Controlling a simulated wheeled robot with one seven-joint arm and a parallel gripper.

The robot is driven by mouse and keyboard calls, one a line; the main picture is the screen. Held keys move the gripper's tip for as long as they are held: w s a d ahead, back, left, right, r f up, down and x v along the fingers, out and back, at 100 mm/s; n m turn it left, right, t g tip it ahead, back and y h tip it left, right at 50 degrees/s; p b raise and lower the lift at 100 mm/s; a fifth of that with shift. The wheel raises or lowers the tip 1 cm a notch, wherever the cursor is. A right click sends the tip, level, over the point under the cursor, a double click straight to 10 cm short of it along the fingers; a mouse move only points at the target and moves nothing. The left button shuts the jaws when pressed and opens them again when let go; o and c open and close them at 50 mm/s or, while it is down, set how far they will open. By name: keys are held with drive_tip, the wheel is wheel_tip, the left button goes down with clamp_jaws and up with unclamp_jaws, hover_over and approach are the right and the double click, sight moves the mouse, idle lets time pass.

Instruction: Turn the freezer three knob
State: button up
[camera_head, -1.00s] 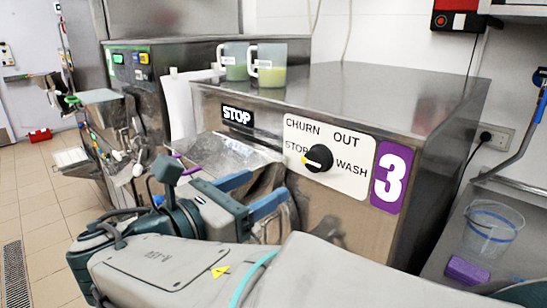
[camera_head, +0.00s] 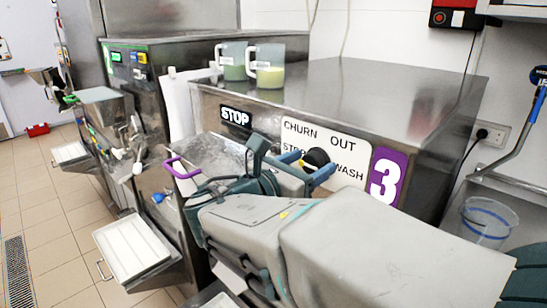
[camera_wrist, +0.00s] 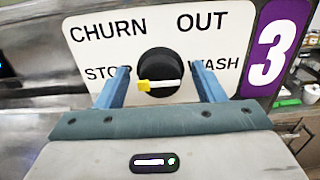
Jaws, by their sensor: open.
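The freezer three knob (camera_head: 317,157) is a round black dial on a white panel lettered CHURN, OUT, STOP and WASH, beside a purple 3 sign (camera_head: 387,176). In the wrist view the knob (camera_wrist: 152,65) has a white bar with a yellow end on the left, toward STOP. My gripper (camera_head: 308,166) is open, its two blue fingers in front of the panel at the knob. In the wrist view the fingers of my gripper (camera_wrist: 160,75) show one on each side of the knob, with gaps. I cannot tell whether they reach around it or stop short.
Two measuring jugs (camera_head: 266,68) stand on the steel freezer top (camera_head: 380,85). A purple-handled part (camera_head: 180,168) and a white tray (camera_head: 132,248) are at the left. A clear container (camera_head: 487,221) sits at the right. Tiled floor is free at far left.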

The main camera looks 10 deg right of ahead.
drive_tip(key=c, duration=1)
drive_tip(key=shift+o, duration=0.2)
drive_tip(key=shift+f+b, duration=0.1)
drive_tip(key=shift+b, duration=0.3)
drive_tip(key=shift+f+m+b, duration=0.15)
drive_tip(key=shift+m+b, duration=0.85)
drive_tip(key=shift+b, duration=0.25)
drive_tip(key=m+b, duration=0.1)
drive_tip(key=b, duration=0.1)
drive_tip(key=m+b, duration=0.2)
drive_tip(key=b, duration=0.1)
drive_tip(key=shift+s+f+m, duration=0.15)
drive_tip(key=shift+m, duration=0.15)
drive_tip(key=m+b, duration=0.4)
drive_tip(key=b, duration=0.1)
drive_tip(key=shift+d, duration=0.1)
drive_tip(key=shift+r+m+b, duration=0.2)
drive_tip(key=shift+m+b, duration=0.8)
drive_tip(key=shift+r, duration=0.1)
